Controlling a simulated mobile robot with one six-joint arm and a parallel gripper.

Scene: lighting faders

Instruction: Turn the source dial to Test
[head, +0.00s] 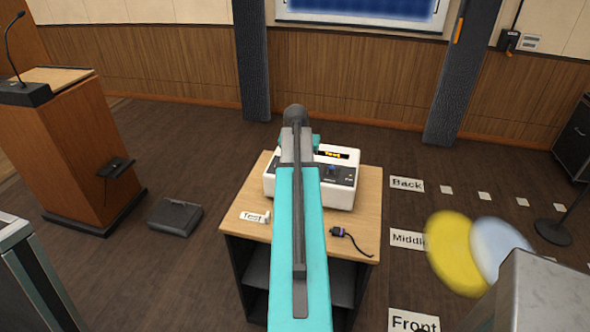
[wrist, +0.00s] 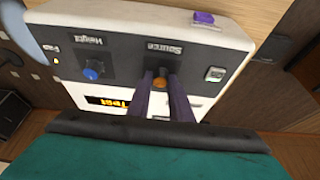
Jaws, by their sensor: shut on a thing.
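The white console (head: 341,192) stands on a wooden table, and its dark panel shows upside down in the wrist view (wrist: 125,55). The orange source dial (wrist: 160,83) sits below the "Source" label. My gripper (wrist: 161,76) has its two dark fingers on either side of this dial, shut on it. The console's lit display (wrist: 108,102) reads "Test", and it also shows in the head view (head: 333,154). In the head view my teal arm hides the dial and the gripper.
A "Test" card (head: 254,217) and a purple plug with a cable (head: 338,232) lie on the table (head: 292,238). A wooden lectern (head: 75,140) stands at left.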

